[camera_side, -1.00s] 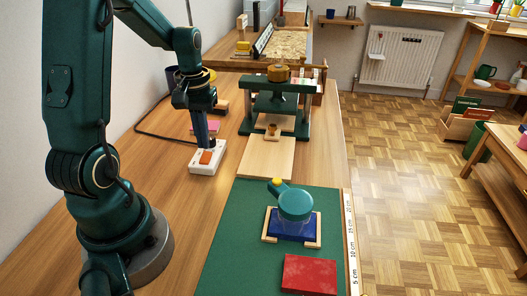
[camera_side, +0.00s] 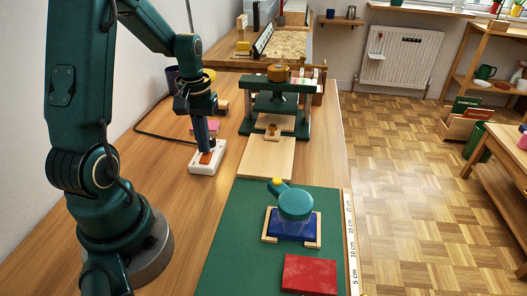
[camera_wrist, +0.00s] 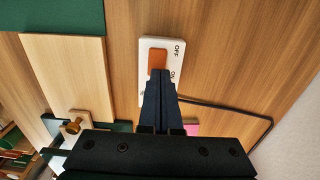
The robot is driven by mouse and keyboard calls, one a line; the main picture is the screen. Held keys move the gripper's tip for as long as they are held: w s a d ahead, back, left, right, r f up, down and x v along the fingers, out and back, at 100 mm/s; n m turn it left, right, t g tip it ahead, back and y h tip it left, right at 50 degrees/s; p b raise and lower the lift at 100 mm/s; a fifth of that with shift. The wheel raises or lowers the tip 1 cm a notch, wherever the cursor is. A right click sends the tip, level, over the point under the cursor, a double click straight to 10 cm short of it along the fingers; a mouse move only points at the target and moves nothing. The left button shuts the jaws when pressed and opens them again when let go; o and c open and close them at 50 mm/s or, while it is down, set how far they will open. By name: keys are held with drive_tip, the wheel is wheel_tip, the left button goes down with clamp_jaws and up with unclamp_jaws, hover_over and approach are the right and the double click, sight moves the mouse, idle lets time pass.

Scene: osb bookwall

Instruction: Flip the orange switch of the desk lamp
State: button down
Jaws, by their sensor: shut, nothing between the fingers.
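The orange switch (camera_side: 205,158) is a rocker set in a white base (camera_side: 198,169) on the wooden bench. In the wrist view the orange rocker (camera_wrist: 157,57) lies in the white base (camera_wrist: 149,44), with "OFF" printed near its upper end and "ON" partly visible lower down. My gripper (camera_side: 204,147) is shut and empty, pointing down at the rocker. In the wrist view its fingertips (camera_wrist: 161,74) overlap the rocker's ON end and hide part of it. I cannot tell whether they touch it. The lamp itself cannot be made out.
A dark cable (camera_side: 150,135) runs from the switch area along the bench. A green press (camera_side: 275,107) with a wooden board (camera_side: 265,160) stands to the right. A green mat (camera_side: 235,240) holds a teal-handled tool (camera_side: 295,204) and a red block (camera_side: 309,273).

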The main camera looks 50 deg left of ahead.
drive_tip(key=shift+f, duration=0.35)
drive_tip(key=shift+r, duration=3.55)
drive_tip(key=w+d+r+m+t+y, duration=0.1)
drive_tip(key=d+r+m+t, duration=0.1)
drive_tip(key=d+r+m, duration=0.5)
drive_tip(key=s+d+f+m+t+h, duration=0.1)
drive_tip(key=s+d+m+t, duration=0.1)
drive_tip(key=s+d, duration=0.5)
drive_tip(key=d+t, duration=0.1)
drive_tip(key=d, duration=0.3)
drive_tip(key=shift+f+t, duration=0.3)
drive_tip(key=shift+f, duration=0.05)
